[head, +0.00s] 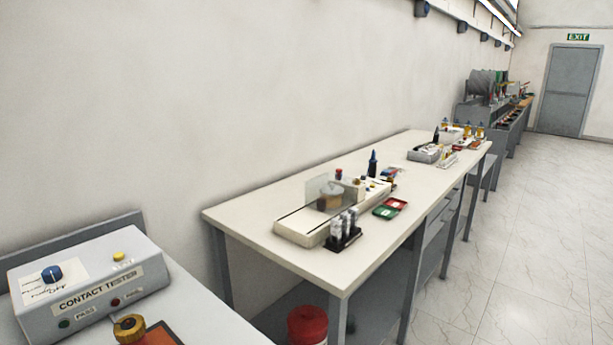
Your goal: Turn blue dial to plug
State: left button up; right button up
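A blue dial (51,273) sits on the sloped top of a grey contact tester (95,277) at the lower left. A white label with dark markings lies around the dial; its words are too small to read. A yellow button (118,256) is on the tester's top, to the right of the dial. The front carries a green and a dark red round light, each with a small label. A yellow-brown round-topped part (130,329) stands in front of the tester. Neither of my grippers shows.
The tester's table (197,318) fills the lower left. A long white workbench (270,212) with a clear-shielded device, bottles and red and green trays stands beyond it. A red container (307,325) is below. Open tiled floor (540,270) lies at right.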

aim_at(52, 274)
jog(key=u, duration=1.25)
